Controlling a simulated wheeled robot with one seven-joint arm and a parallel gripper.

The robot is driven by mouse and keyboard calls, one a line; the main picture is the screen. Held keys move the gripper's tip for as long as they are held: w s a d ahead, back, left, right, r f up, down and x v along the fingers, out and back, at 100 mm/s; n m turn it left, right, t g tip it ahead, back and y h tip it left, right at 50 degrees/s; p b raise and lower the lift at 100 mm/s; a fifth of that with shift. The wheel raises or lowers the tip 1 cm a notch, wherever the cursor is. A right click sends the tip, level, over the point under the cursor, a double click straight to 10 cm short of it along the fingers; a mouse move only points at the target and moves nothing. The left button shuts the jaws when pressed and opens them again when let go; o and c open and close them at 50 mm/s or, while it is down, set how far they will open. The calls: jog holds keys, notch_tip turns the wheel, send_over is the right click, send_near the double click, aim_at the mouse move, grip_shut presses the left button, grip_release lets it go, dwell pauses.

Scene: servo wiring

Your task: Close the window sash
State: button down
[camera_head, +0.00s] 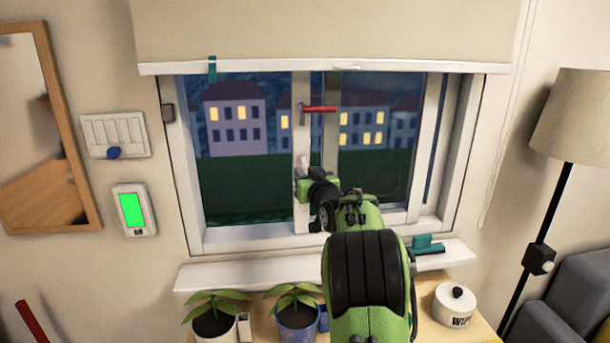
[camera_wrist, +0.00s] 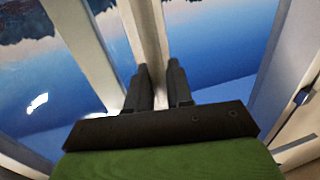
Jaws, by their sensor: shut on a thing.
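The window sash (camera_head: 429,150) is a white-framed pane in the right part of the window, with night houses behind the glass. A narrow dark strip shows between its right upright and the outer window frame (camera_head: 468,150). A red handle (camera_head: 320,109) sits near the middle uprights. My gripper (camera_head: 303,168) is at the middle uprights, below the handle. In the wrist view, the two dark fingers of my gripper (camera_wrist: 159,75) are close together, with a white upright of the sash (camera_wrist: 149,35) between them. My arm hides the lower middle of the window.
A white sill (camera_head: 225,274) runs below the window, with a teal object (camera_head: 428,244) at its right. Potted plants (camera_head: 214,315) and a white lidded jar (camera_head: 455,306) stand below. A blind (camera_head: 320,30) hangs above. A lamp (camera_head: 580,120) stands right.

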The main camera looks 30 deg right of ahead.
jog(key=shift+a, duration=0.1)
jog(key=w+a, duration=0.6)
jog(key=a, duration=0.6)
jog(key=w+a, duration=0.5)
jog(key=a, duration=0.7)
jog(key=shift+w+a, duration=0.2)
jog(key=shift+w, duration=0.15)
jog(key=c, duration=1.3)
grip_release()
jog(key=shift+a, duration=0.1)
jog(key=shift+o, duration=0.6)
jog(key=shift+w+a, duration=0.1)
jog(key=shift+w, duration=0.05)
